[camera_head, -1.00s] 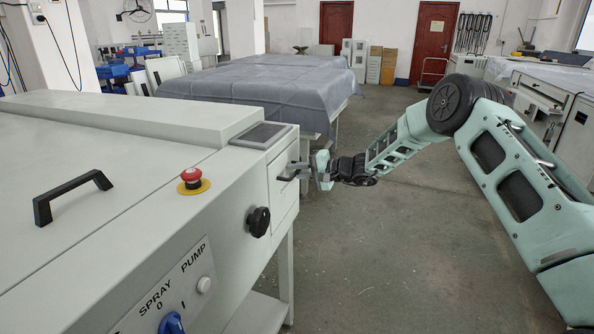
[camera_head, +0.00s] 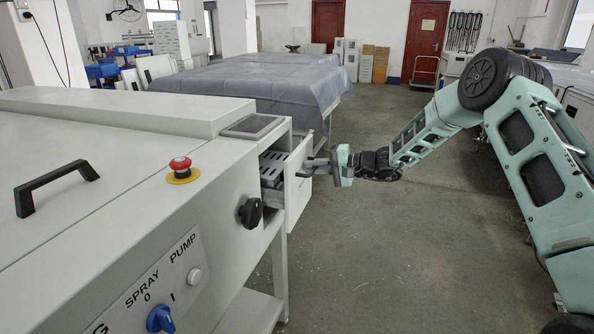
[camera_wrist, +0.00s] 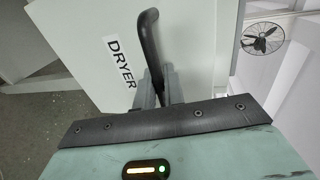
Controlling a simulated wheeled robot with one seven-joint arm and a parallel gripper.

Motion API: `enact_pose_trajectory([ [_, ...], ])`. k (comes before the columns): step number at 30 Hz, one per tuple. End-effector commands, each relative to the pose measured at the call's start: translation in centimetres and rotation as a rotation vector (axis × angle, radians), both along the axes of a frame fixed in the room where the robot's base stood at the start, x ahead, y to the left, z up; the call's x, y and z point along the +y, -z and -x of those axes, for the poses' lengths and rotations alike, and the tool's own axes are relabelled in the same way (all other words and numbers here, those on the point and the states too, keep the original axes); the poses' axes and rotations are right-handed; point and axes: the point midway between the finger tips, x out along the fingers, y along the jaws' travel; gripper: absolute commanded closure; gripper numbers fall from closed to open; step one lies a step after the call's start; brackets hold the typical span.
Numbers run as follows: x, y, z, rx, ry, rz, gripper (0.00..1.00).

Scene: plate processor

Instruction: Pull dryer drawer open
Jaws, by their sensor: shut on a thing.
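The dryer drawer (camera_head: 297,182) stands partly pulled out of the right end of the white machine. Its inside, with grey slotted parts (camera_head: 271,170), shows behind the front panel. In the wrist view the white drawer front (camera_wrist: 95,50) carries a "DRYER" label (camera_wrist: 118,62) and a black curved handle (camera_wrist: 151,45). My gripper (camera_head: 315,168) is at the drawer front, shut on the handle. In the wrist view the fingers (camera_wrist: 155,90) close around the handle's near end; the fingertips are partly hidden.
The machine's side has a black knob (camera_head: 250,212), a red emergency button (camera_head: 180,164) and a blue switch (camera_head: 160,318). A cloth-covered table (camera_head: 260,85) stands behind. The grey floor (camera_head: 400,260) to the right of the drawer is clear.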

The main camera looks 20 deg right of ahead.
Motion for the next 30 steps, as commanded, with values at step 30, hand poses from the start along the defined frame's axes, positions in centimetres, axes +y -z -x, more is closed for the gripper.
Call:
enact_pose_trajectory([
  [30,-22.9,0.2,16.6,0.003,0.005,0.000,1.00],
])
